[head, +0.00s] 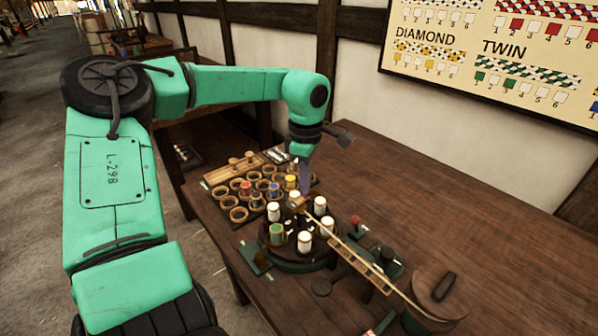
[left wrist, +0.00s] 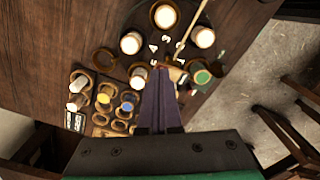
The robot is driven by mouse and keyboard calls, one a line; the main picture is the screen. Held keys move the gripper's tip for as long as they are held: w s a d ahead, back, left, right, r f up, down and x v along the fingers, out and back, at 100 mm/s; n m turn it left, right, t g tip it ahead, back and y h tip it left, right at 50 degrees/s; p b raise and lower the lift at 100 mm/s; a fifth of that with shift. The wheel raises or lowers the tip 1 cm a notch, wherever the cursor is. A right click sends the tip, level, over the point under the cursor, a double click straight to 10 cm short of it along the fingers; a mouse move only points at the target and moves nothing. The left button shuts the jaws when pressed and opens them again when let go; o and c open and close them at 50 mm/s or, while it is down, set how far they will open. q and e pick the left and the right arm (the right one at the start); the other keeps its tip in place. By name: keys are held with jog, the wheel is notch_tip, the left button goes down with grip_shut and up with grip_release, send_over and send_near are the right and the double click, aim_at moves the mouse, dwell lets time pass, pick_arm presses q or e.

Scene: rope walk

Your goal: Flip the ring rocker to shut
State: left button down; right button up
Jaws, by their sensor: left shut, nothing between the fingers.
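My left gripper (head: 304,190) points down over the round dark braiding stand (head: 300,266), its purple-grey fingers shut and empty. In the left wrist view the fingertips (left wrist: 161,72) are together near the stand's numbered centre. White bobbins (head: 304,241) and a green bobbin (head: 277,234) stand around its top. I cannot surely pick out the ring rocker. A small green fitting (head: 256,257) sits at the stand's left, and a red-knobbed lever (head: 355,222) at its right. The fingers hide part of the centre; I cannot tell whether they touch anything. My right gripper is not in view.
A pale rope or strip (head: 350,256) runs from the stand to a round wooden drum (head: 440,292). A rack of rings with several coloured bobbins (head: 246,189) lies at the back left. The table (head: 450,210) is clear at the back right.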

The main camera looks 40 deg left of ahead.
pick_arm(q)
jog(key=shift+f+b, duration=0.35)
jog(key=shift+f, duration=0.2)
notch_tip(320, 180, up, 8)
jog(key=p, duration=0.6)
dwell(0.5)
